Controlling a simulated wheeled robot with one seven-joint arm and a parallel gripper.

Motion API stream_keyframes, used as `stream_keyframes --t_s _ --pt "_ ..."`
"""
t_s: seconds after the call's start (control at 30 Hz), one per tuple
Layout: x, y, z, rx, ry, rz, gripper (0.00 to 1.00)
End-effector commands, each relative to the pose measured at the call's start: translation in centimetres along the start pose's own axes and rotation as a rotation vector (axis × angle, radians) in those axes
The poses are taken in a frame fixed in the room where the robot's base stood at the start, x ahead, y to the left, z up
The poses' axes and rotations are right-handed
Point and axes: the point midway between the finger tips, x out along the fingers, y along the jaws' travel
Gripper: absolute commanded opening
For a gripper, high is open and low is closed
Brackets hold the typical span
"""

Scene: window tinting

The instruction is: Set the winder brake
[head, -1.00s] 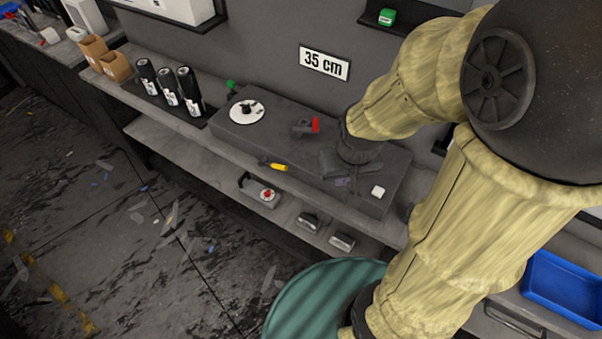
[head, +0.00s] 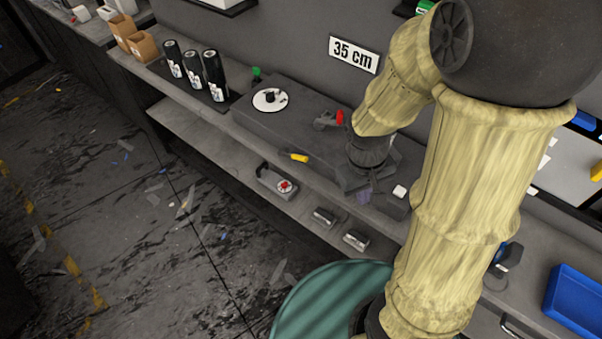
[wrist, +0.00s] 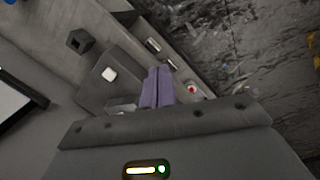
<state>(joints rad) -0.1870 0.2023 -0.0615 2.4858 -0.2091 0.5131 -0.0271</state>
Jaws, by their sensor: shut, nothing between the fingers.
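A long dark grey machine box (head: 300,122) lies on the bench and seems to be the winder. It has a white disc (head: 270,99) at its left end, a red-ended lever (head: 340,117) on top and a yellow handle (head: 299,158) at its front edge. I cannot tell which part is the brake. My gripper (head: 364,197) is shut and empty, its purple fingers (wrist: 156,86) beside the white button. My forearm hides part of the box.
Several dark bottles (head: 192,70) stand left of the box. A lower shelf holds a device with a red knob (head: 284,186) and two metal blocks (head: 325,216). A "35 cm" sign (head: 353,54) hangs on the wall. A blue tray (head: 574,301) is at the right.

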Motion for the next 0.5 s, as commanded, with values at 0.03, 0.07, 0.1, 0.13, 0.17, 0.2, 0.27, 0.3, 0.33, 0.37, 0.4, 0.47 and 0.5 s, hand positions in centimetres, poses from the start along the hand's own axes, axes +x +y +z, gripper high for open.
stream_keyframes --t_s 0.03,0.07,0.1,0.13,0.17,0.2,0.27,0.3,0.33,0.37,0.4,0.47,0.5 --pt "2.6 -0.6 0.0 -0.098 -0.079 0.028 0.0" --pt "3.5 -0.7 0.0 -0.153 -0.122 0.048 0.0" --pt "4.8 -0.8 0.1 -0.226 -0.181 0.077 0.0" --pt "5.6 -0.9 0.1 -0.279 -0.224 0.101 0.0" --pt "6.4 -0.9 0.1 -0.331 -0.267 0.126 0.0" --pt "7.5 -0.9 0.1 -0.402 -0.325 0.161 0.0" --pt "8.9 -0.7 0.0 -0.507 -0.41 0.221 0.0" --pt "9.8 -0.6 -0.2 -0.576 -0.465 0.264 0.0" --pt "10.5 -0.5 -0.5 -0.626 -0.506 0.299 0.0" --pt "11.1 -0.3 -0.7 -0.676 -0.548 0.334 0.0" --pt "11.9 -0.2 -1.1 -0.743 -0.602 0.385 0.0" --pt "12.9 -0.1 -1.9 -0.839 -0.682 0.466 0.0" --pt "13.6 0.0 -2.5 -0.902 -0.734 0.525 0.0"
